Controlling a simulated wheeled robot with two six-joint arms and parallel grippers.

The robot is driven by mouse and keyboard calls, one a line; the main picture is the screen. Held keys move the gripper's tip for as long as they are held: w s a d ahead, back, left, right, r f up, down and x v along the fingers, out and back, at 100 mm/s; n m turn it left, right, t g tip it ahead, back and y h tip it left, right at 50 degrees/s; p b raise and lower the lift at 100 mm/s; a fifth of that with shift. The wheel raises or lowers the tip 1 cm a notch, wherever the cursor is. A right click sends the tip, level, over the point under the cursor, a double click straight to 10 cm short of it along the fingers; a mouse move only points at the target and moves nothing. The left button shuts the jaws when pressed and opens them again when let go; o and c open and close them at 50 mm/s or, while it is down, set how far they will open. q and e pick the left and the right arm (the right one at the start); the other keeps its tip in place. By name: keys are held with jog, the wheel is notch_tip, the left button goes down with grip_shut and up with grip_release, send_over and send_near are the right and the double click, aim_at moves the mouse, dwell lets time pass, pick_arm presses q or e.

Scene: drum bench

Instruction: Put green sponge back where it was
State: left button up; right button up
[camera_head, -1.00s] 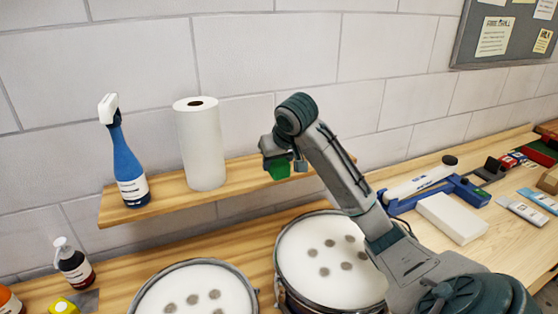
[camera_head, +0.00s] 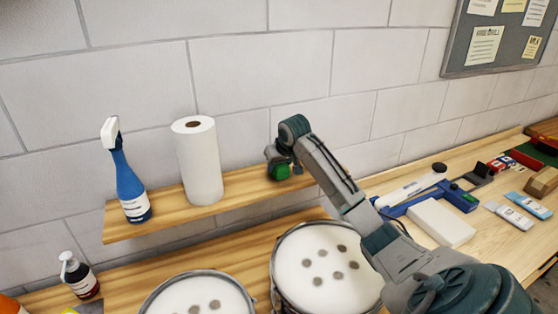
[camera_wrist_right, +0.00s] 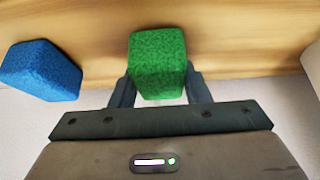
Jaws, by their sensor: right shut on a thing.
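The green sponge (camera_wrist_right: 158,64) is a block between the two fingers of my right gripper (camera_wrist_right: 158,92), which is shut on it. In the head view the green sponge (camera_head: 279,172) shows under my right gripper (camera_head: 281,164), at the wooden shelf (camera_head: 240,203), right of the paper towel roll. I cannot tell whether the sponge touches the shelf. A blue sponge (camera_wrist_right: 42,71) lies to the left of it in the wrist view, apart from it. My left gripper is not in view.
The paper towel roll (camera_head: 199,165) and a blue spray bottle (camera_head: 128,180) stand on the shelf. Below are two white drums (camera_head: 325,265) (camera_head: 195,298). A white box (camera_head: 440,222) and tools lie on the bench at right. The wall is close behind the shelf.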

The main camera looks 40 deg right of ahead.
jog(key=shift+f, duration=0.15)
jog(key=shift+f, duration=0.2)
jog(key=o, duration=0.9)
jog(key=shift+r, duration=0.15)
jog(key=shift+r+b, duration=0.15)
jog(key=shift+b, duration=0.15)
jog(key=shift+b+v, duration=2.6)
jog(key=shift+v, duration=3.35)
